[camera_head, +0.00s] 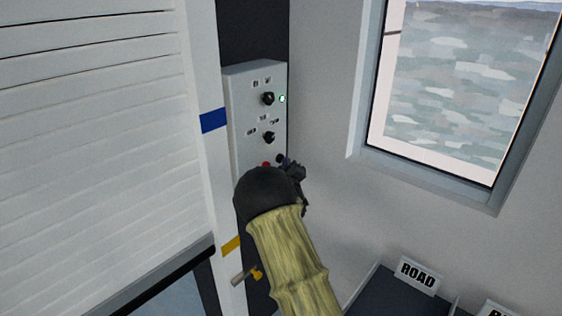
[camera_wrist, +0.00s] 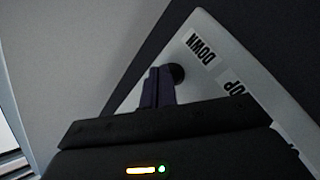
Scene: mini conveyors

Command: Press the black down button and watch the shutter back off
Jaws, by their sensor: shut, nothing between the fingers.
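The black down button (camera_wrist: 178,72) shows in the wrist view beside an upside-down DOWN label (camera_wrist: 200,47) on the pale control panel (camera_head: 245,130). My gripper (camera_wrist: 158,74) is shut and empty. Its fingertips overlap the button's left edge in that view; I cannot tell whether they touch it. In the head view my wrist covers the lower panel, and a red button (camera_head: 266,165) shows just above it. The white slatted shutter (camera_head: 95,150) fills the left side. Its dark bottom bar (camera_head: 160,276) is near the yellow mark (camera_head: 231,245), with a gap below.
A blue mark (camera_head: 213,120) is higher on the shutter's frame. A window (camera_head: 455,90) is at right. A small handle (camera_head: 243,275) is below the panel.

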